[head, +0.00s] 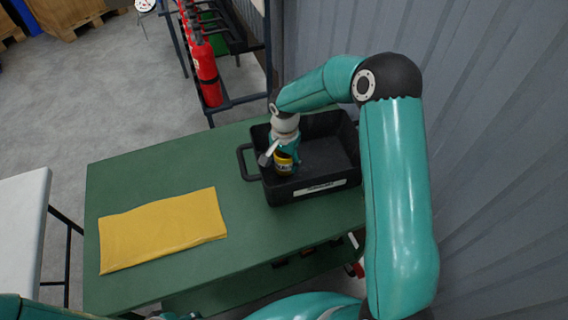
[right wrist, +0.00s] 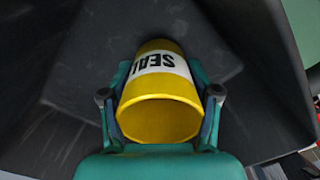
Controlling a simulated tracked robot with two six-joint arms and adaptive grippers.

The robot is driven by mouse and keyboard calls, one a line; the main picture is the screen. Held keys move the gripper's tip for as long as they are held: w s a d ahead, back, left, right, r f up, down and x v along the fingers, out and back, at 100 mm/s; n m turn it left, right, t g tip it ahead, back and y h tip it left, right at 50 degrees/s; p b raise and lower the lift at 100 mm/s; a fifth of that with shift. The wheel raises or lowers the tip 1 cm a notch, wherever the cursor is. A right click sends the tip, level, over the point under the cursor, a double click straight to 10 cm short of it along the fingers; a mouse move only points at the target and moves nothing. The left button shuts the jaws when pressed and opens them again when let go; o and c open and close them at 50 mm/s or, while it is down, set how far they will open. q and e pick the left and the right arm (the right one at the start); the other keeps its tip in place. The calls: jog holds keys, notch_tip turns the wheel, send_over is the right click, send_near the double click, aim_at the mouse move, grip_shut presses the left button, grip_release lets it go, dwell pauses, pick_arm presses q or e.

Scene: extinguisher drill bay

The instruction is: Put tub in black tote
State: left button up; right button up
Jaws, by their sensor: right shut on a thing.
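The tub is a small yellow cylinder with a white label reading "SEAL" in dark letters; it shows in the right wrist view (right wrist: 160,90) and, partly hidden by fingers, in the head view (head: 285,169). My right gripper (head: 285,157) is shut on it, with a finger on either side (right wrist: 160,105). The black tote (head: 335,190) is an open, dark box on the green table. The gripper and tub are over its left part, within the rim as seen from above. I cannot tell whether the tub touches the tote's floor. My left gripper is at most a sliver at the bottom edge.
A folded yellow cloth (head: 163,232) lies on the green table (head: 245,225), left of the tote. Red extinguishers (head: 206,75) stand on a rack behind. A grey corrugated wall (head: 480,130) is close on the right. A white table (head: 22,215) stands at left.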

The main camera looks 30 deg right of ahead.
jog(key=shift+f, duration=0.95)
jog(key=o, duration=1.3)
jog(key=shift+r, duration=0.1)
notch_tip(320, 180, up, 12)
jog(key=shift+f+b, duration=0.1)
jog(key=shift+b, duration=0.35)
